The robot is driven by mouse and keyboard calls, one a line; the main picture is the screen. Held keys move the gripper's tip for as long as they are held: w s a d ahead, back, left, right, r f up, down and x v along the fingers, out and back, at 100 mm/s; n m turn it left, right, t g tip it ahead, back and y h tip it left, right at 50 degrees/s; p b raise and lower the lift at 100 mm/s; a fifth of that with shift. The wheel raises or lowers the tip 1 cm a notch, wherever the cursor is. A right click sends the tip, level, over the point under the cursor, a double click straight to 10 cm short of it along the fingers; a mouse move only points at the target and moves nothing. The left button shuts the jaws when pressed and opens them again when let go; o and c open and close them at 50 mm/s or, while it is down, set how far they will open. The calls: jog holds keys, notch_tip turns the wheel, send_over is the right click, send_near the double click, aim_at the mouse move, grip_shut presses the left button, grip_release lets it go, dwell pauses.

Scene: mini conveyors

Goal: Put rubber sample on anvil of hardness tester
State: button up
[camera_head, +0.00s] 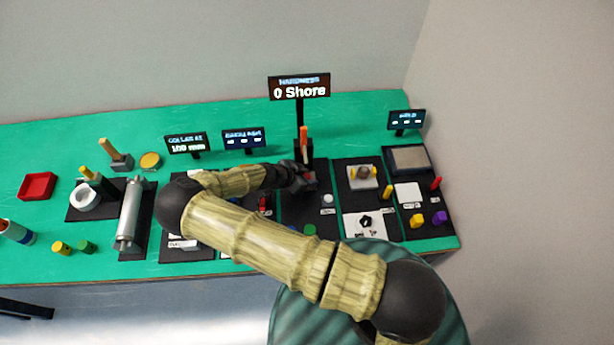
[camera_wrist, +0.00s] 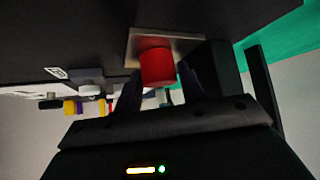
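The hardness tester (camera_head: 302,150) stands at the back of its dark mat, with an orange handle and a sign reading 0 Shore. My gripper (camera_head: 306,180) is low in front of it. The wrist view is upside down, with the bench along its top. There a red cylinder (camera_wrist: 157,68), which looks like the rubber sample, is upright at a pale square plate (camera_wrist: 192,45), which looks like the anvil. The dark fingers of my gripper (camera_wrist: 158,78) lie on either side of the cylinder. I cannot tell whether they touch it. My arm hides part of the mat.
A white disc (camera_head: 327,198) and a green disc (camera_head: 309,230) lie on the tester's mat. A station with a white plate (camera_head: 364,184) stands close on the right, and small displays (camera_head: 244,139) on the left. Bare green bench (camera_head: 232,112) lies behind.

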jog(key=shift+r, duration=0.2)
jog(key=shift+s+a, duration=0.1)
jog(key=shift+a, duration=0.25)
jog(key=b+v, duration=0.3)
jog(key=v, duration=0.8)
jog(key=shift+r, duration=0.3)
jog(key=shift+s, duration=0.15)
